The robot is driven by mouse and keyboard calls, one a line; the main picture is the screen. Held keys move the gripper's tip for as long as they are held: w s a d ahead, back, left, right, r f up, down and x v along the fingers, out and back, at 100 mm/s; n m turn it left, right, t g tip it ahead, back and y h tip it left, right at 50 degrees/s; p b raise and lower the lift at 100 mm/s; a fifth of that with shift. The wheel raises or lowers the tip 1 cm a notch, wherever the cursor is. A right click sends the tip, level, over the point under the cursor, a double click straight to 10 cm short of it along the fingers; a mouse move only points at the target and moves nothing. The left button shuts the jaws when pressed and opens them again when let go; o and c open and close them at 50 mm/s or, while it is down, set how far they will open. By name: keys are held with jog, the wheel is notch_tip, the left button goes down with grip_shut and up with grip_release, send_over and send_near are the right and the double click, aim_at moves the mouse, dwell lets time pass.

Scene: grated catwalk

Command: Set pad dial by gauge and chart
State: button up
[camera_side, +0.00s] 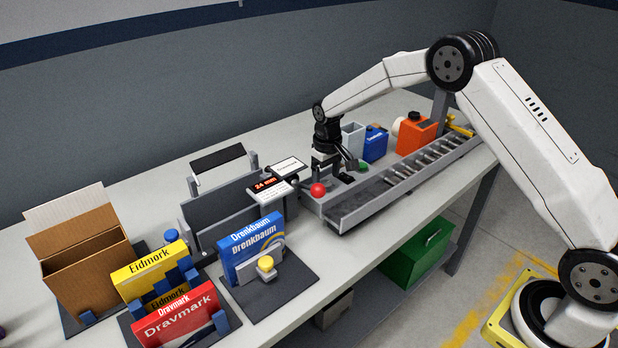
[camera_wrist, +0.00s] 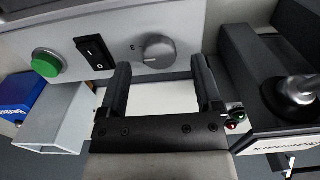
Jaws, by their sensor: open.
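The dial (camera_wrist: 155,52) is a round grey knob on the pale panel in the wrist view, with a small mark at its left. My gripper (camera_wrist: 160,67) is open, its two dark fingers reaching toward the panel on either side of the dial's lower part; no contact shows. In the side view my gripper (camera_side: 332,170) points down at the machine, and the dial is hidden there. The gauge (camera_side: 270,184) is a dark display with red digits that appear to read 24 mm. A white card with small print, apparently the chart (camera_side: 288,167), stands beside it; its text is unreadable.
A black rocker switch (camera_wrist: 94,52) and green button (camera_wrist: 47,62) sit left of the dial. A red knob (camera_side: 318,189) is near my gripper. Blue (camera_side: 375,144) and orange (camera_side: 415,134) containers stand behind. Drenkbaum (camera_side: 250,245), Eidmark (camera_side: 150,270) and Dravmark (camera_side: 175,317) boxes stand left.

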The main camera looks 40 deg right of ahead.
jog(key=shift+f, duration=0.9)
grip_shut()
